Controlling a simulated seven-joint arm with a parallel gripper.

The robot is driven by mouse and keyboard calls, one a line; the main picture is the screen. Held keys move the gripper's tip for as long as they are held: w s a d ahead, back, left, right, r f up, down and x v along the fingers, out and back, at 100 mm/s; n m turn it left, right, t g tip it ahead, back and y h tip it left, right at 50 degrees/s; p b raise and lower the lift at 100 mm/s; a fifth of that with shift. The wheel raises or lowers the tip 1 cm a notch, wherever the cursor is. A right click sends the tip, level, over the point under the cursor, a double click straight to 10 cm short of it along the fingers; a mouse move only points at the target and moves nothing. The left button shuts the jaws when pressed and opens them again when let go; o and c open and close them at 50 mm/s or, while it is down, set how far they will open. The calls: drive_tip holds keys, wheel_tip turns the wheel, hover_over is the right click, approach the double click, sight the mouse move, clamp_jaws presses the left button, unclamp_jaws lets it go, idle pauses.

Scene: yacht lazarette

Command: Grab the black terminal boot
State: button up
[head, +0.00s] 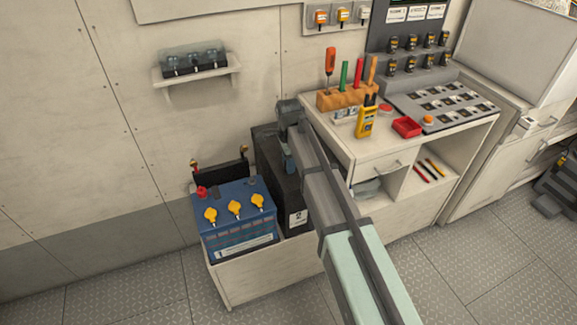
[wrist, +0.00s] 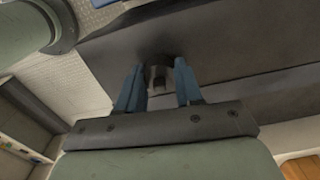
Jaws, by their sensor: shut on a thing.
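In the head view the boot is hidden by my gripper and arm.
A blue battery (head: 235,215) with yellow caps and a red terminal boot (head: 202,191) stands left of the black one. A wall shelf (head: 197,77) is behind.

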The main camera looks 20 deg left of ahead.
drive_tip(key=shift+c, duration=1)
